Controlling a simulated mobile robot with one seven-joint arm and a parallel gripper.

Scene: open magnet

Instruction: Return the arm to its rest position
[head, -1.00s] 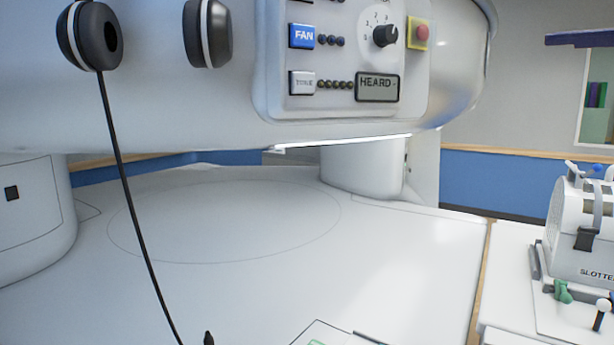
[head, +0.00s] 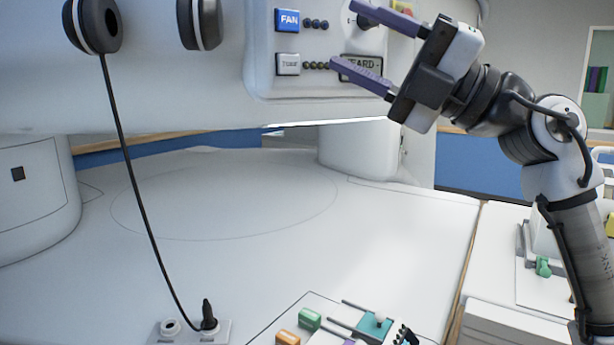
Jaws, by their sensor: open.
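My gripper (head: 345,38) is in the upper right of the head view, with two long purple fingers spread well apart and nothing between them. The fingers point left, in front of the control panel (head: 262,72) on the white magnet housing. They cover part of the dial and the grey display. My arm (head: 560,165) rises from the lower right corner and bends left at the wrist. The blue FAN button (head: 287,20) and the white button (head: 288,64) below it are uncovered.
Two black-and-white ear cups (head: 92,25) hang at the upper left. A black cable (head: 135,190) runs down to a small socket plate (head: 190,330). A board with coloured pieces (head: 310,318) lies at the front. The white surface (head: 220,210) between is clear.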

